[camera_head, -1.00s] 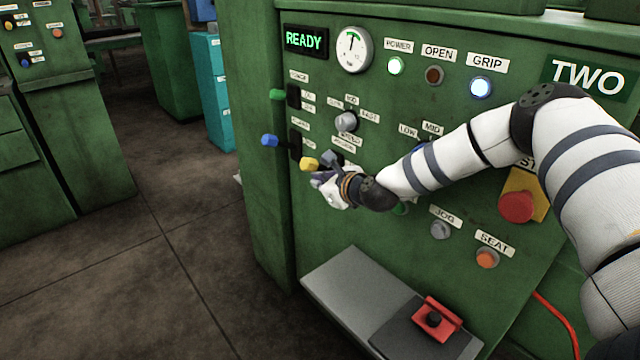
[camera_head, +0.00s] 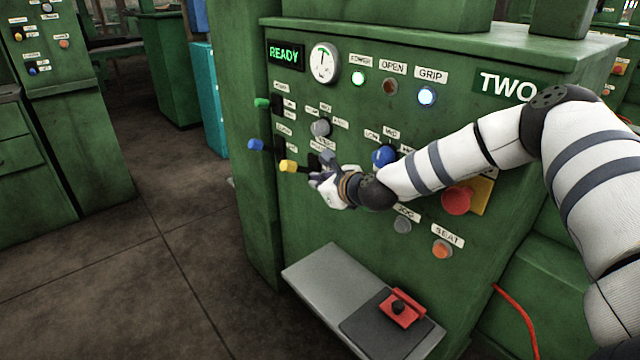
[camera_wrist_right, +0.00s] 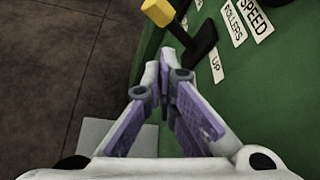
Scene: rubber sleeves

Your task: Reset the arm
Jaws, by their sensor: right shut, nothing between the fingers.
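My right arm (camera_head: 470,140) comes in from the right across the front of the green machine panel. My right gripper (camera_head: 314,178) is in front of the panel, just right of and slightly below the yellow-tipped lever (camera_head: 288,166). In the right wrist view, the gripper (camera_wrist_right: 165,75) has its purple-padded fingers together at the tips, with nothing between them. The yellow lever tip (camera_wrist_right: 158,11) and its black arm (camera_wrist_right: 203,38) lie beyond the fingertips, apart from them. My left gripper is not in view.
The panel has a READY display (camera_head: 285,54), a gauge (camera_head: 324,62), a blue knob (camera_head: 383,155), a blue-tipped lever (camera_head: 256,145) and a red button (camera_head: 457,200). A grey shelf (camera_head: 318,278) with a red fixture (camera_head: 402,309) juts out below. Open floor lies left.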

